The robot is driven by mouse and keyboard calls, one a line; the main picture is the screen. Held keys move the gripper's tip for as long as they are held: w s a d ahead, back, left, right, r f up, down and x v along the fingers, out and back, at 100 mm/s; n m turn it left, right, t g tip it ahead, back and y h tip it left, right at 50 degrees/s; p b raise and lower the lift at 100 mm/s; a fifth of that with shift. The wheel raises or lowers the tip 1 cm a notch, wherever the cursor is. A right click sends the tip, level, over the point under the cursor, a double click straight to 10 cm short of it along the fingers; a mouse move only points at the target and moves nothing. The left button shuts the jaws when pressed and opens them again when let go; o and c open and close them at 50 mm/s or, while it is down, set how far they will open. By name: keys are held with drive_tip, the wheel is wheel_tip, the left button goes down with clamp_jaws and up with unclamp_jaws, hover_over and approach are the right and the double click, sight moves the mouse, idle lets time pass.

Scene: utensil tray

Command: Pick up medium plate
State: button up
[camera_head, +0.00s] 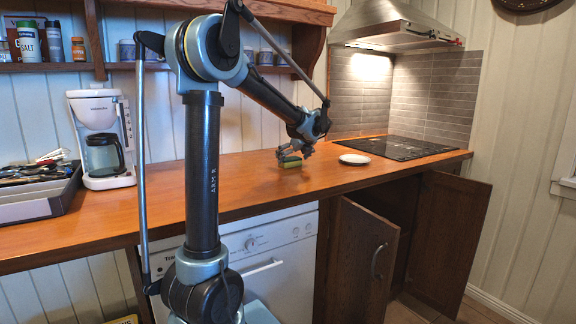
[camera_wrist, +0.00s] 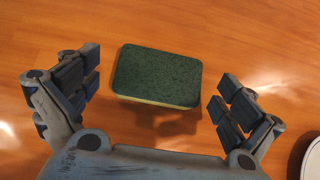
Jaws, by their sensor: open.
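A small round white plate (camera_head: 354,159) lies flat on the wooden counter, to the right of my gripper (camera_head: 291,153). In the wrist view only a piece of the plate's rim (camera_wrist: 311,158) shows at the lower right edge, outside the fingers. My gripper (camera_wrist: 160,72) is open, pointing down at the counter. A sponge with a dark green top and yellow underside (camera_wrist: 157,75) is between the spread fingers, with visible gaps on both sides. The sponge (camera_head: 289,162) also shows below my gripper in the head view. I cannot tell whether it rests fully on the counter.
A black cooktop (camera_head: 395,148) is behind and right of the plate. A white coffee maker (camera_head: 102,140) and a utensil tray (camera_head: 40,207) stand at the left. Cabinet doors (camera_head: 362,264) hang open below the counter. The counter (camera_head: 240,172) is clear left of the sponge.

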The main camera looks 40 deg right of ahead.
drive_tip(key=shift+x, duration=1.15)
drive_tip(key=shift+c, duration=0.6)
drive_tip(key=c, duration=0.6)
drive_tip(key=shift+c, duration=0.2)
drive_tip(key=shift+r, duration=0.15)
